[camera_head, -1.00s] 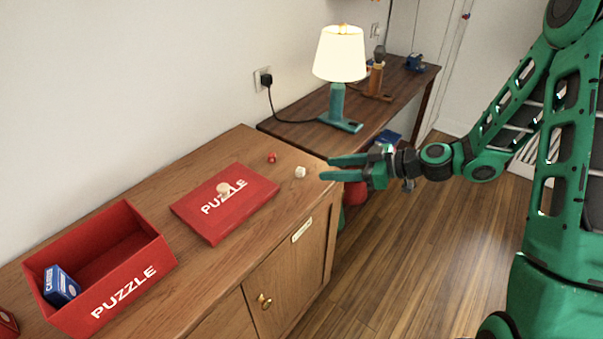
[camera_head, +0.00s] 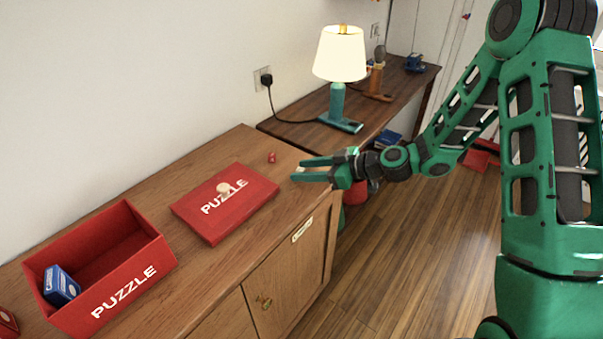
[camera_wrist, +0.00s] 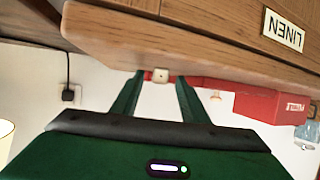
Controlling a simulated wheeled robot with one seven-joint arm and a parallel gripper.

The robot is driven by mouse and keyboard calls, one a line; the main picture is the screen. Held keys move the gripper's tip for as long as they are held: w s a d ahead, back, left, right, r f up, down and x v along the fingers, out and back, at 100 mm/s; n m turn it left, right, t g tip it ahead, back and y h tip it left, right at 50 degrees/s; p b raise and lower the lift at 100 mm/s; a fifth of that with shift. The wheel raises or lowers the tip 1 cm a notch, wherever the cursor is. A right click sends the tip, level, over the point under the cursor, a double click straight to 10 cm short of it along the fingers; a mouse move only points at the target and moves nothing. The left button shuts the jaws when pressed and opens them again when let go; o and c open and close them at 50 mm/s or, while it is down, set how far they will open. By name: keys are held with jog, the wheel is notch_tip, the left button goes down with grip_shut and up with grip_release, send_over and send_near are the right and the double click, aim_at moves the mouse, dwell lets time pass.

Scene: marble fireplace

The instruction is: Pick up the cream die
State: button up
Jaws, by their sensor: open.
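The cream die (camera_wrist: 161,75) sits on the wooden cabinet top (camera_head: 150,217), near the cabinet's right end. In the wrist view, which is upside down, the die shows between the two fingertips. My gripper (camera_head: 297,169) is open, with its green fingers reaching in from the right over the cabinet's end. The wrist view also shows my gripper (camera_wrist: 160,78) with a gap on either side of the die. I cannot tell how far ahead of the fingertips it is.
A red die (camera_head: 272,157) lies just behind my fingertips. A red puzzle lid (camera_head: 240,205) with a small pale piece (camera_head: 223,188) on it lies left. The open red box (camera_head: 130,270) holds a blue pack (camera_head: 61,286). A lit lamp (camera_head: 340,60) stands on the darker table behind.

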jog(key=shift+c, duration=0.3)
grip_shut()
jog(key=shift+r, duration=0.1)
jog(key=shift+r, duration=0.8)
notch_tip(320, 180, up, 3)
jog(key=shift+f, duration=0.15)
jog(key=s+a+r, duration=0.6)
jog(key=s+a, duration=0.1)
jog(key=a, duration=0.2)
jog(key=shift+a+r, duration=0.15)
jog(key=shift+r, duration=0.15)
